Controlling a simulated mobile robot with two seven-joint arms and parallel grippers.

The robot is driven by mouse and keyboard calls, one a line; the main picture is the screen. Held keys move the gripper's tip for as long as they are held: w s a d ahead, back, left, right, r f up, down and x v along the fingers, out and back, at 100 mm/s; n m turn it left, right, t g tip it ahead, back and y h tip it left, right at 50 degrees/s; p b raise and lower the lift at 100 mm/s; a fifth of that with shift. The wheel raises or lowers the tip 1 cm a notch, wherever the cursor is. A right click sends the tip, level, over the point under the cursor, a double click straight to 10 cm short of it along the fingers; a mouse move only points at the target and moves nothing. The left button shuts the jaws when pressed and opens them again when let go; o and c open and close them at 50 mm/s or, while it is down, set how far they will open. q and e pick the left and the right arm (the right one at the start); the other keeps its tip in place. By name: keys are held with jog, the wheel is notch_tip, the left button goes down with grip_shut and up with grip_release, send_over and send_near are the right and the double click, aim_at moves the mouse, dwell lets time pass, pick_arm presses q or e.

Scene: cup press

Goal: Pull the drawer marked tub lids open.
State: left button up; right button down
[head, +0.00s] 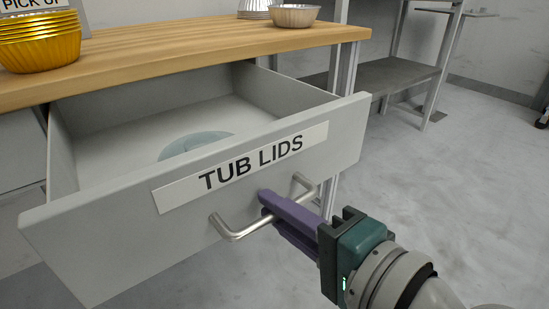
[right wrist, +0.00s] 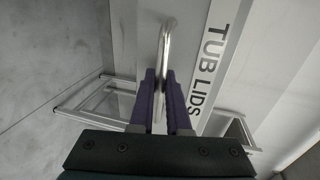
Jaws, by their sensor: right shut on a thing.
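The drawer marked tub lids (head: 345,150) is pulled out from under the wooden table, and its inside shows. A white label (head: 240,168) reading TUB LIDS is on its grey front. A pale round lid (head: 196,143) lies inside, partly hidden by the drawer front. The metal bar handle (head: 236,233) is below the label. My right gripper (head: 268,205) has its purple fingers shut on the handle. In the right wrist view, the handle (right wrist: 167,45) passes between the two fingers (right wrist: 160,85). My left gripper is not in view.
The wooden tabletop (head: 190,45) above the drawer holds stacked gold foil tubs (head: 40,42) at left and silver foil tubs (head: 295,15) at the back. A grey metal shelf (head: 385,76) stands behind at right. The floor (head: 470,190) at right is clear.

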jog(key=c, duration=0.9)
grip_release()
jog(key=shift+s+d+r, duration=0.1)
jog(key=shift+s+d, duration=0.05)
jog(key=shift+s, duration=0.1)
jog(key=p+v, duration=0.1)
jog(key=v, duration=0.8)
jog(key=shift+p, duration=0.35)
jog(key=shift+s+r, duration=0.1)
